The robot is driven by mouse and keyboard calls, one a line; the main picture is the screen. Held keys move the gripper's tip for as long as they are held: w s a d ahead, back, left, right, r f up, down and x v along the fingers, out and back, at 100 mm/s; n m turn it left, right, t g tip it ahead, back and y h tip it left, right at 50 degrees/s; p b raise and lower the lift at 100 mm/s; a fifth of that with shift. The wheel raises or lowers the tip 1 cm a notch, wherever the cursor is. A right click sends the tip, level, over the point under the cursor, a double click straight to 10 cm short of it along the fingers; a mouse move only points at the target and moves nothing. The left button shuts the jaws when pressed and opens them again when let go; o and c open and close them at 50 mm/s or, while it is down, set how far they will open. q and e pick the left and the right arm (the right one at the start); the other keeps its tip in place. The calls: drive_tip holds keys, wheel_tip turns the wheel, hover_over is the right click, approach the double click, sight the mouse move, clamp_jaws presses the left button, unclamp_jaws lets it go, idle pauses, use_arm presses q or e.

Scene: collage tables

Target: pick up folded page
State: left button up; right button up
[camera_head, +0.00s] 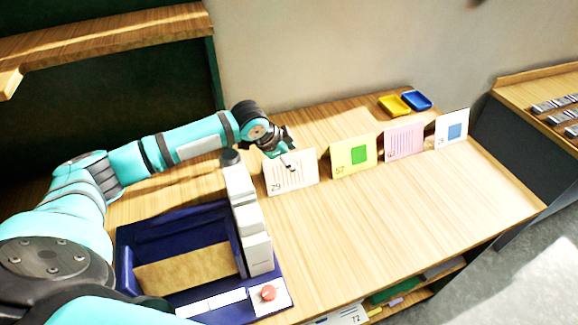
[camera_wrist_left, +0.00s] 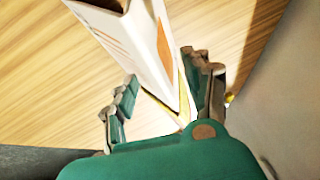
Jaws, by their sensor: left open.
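A white folded page (camera_head: 291,178) with reddish lines and the number 29 stands like a tent on the wooden table, leftmost in the row of folded pages. My left gripper (camera_head: 287,158) is at its upper edge, reaching from behind. In the left wrist view, the gripper's two fingers (camera_wrist_left: 165,78) are apart, with one end of the white folded page (camera_wrist_left: 150,45) between them. A gap shows beside the left finger; contact on the right side is hard to tell. My right gripper is not in view.
Folded pages in yellow (camera_head: 354,155), pink (camera_head: 404,140) and white with a blue square (camera_head: 452,128) stand to the right. A dark blue tray (camera_head: 128,240) and white blocks (camera_head: 246,215) are at the left. Yellow (camera_head: 394,105) and blue (camera_head: 417,100) dishes lie behind. The front right table is clear.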

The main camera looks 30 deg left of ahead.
use_arm(q)
drive_tip(key=shift+f, duration=0.25)
idle(0.3)
drive_tip(key=c, duration=0.6)
